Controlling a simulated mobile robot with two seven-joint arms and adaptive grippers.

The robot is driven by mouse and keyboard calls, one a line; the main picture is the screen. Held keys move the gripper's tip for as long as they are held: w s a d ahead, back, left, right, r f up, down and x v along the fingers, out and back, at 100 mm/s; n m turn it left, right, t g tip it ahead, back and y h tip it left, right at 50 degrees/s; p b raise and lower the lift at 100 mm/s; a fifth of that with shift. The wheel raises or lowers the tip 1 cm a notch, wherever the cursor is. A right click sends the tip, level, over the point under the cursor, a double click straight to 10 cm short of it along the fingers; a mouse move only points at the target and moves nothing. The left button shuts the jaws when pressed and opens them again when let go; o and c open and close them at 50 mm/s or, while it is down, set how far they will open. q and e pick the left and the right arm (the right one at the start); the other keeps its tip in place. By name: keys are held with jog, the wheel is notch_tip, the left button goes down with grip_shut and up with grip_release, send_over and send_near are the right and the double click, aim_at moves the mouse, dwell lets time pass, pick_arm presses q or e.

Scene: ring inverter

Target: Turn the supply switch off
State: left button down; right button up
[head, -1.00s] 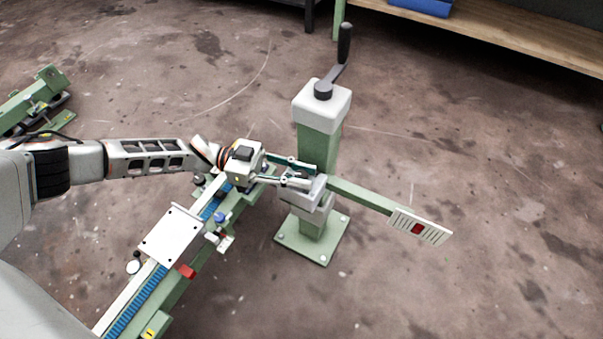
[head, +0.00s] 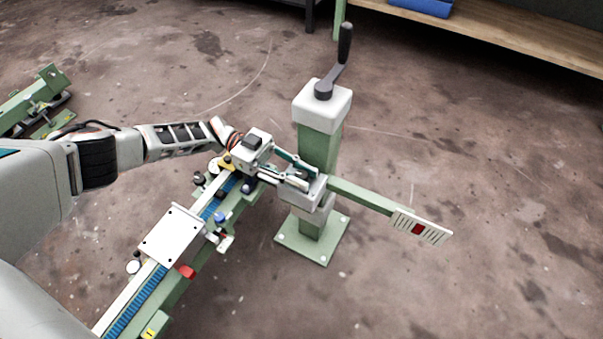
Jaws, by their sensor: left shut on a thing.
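A green post (head: 319,149) with a white cap (head: 322,105) and a black crank handle (head: 345,43) stands on a green floor plate. A small grey box (head: 297,198) sits on its left side. My left gripper (head: 309,181) reaches in from the left, its fingertips against the top of this box. It is shut on a small part there, seemingly the supply switch. The fingers hide most of that part, so its position cannot be read. My right gripper is not in view.
A green arm (head: 362,196) runs right from the post to a slotted white plate (head: 421,227) with a red mark. A green rail (head: 178,284) with a blue strip and white carriage plate (head: 173,236) lies below my left arm. A wooden bench (head: 510,32) is at upper right. The right floor is clear.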

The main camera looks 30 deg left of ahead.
pick_arm(q)
jog(key=c, duration=1.8)
grip_release()
jog(key=shift+o, duration=0.2)
jog(key=shift+n+t, duration=0.3)
jog(key=shift+t, duration=0.1)
